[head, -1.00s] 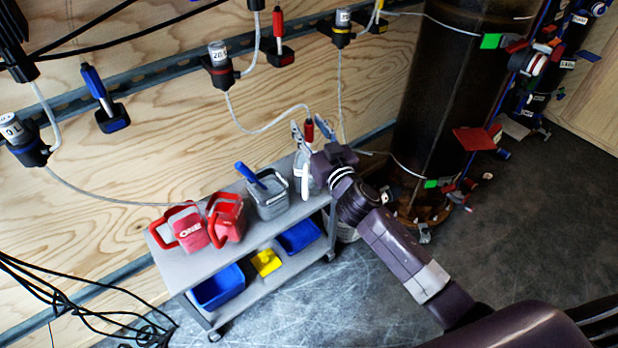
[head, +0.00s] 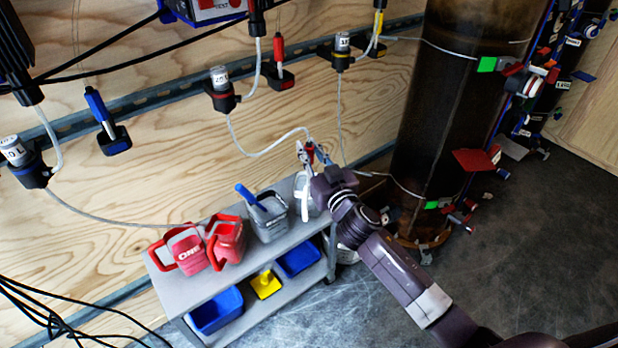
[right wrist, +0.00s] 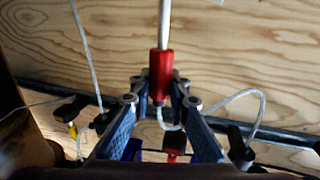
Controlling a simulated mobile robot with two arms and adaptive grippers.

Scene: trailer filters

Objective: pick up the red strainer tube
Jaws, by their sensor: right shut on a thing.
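The red strainer tube (right wrist: 160,76) is between the fingers of my right gripper (right wrist: 162,98) in the right wrist view. It has a red sleeve with a white shaft rising from it. My right gripper is shut on the red sleeve. In the head view the right gripper (head: 312,154) is above the right end of the cart, and a bit of red shows at its fingers. The fingers hide part of the tube there. My left gripper is not in view.
A grey cart (head: 200,292) holds red pails (head: 188,250), a grey pail (head: 270,222) and a white bottle (head: 304,194). Another red-handled tool (head: 278,48) and a blue-handled one (head: 98,108) are on the wooden wall. A dark column (head: 430,110) stands right of the gripper.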

